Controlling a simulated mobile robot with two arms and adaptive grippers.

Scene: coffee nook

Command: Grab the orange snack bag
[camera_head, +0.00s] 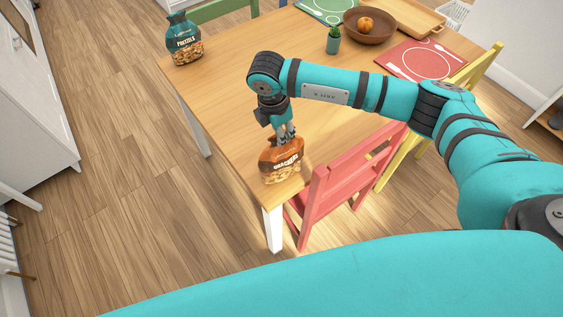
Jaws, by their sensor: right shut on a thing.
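The orange snack bag (281,163), with a dark label band reading "Crackers", is at the near left corner of the wooden table (235,105). My right gripper (285,137) reaches down from above and is shut on the top of the bag. The bag looks upright. I cannot tell whether its base touches the tabletop. My left gripper is not in view.
A teal pretzels bag (184,42) stands at the table's far left corner. A red chair (345,180) stands close to the right.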

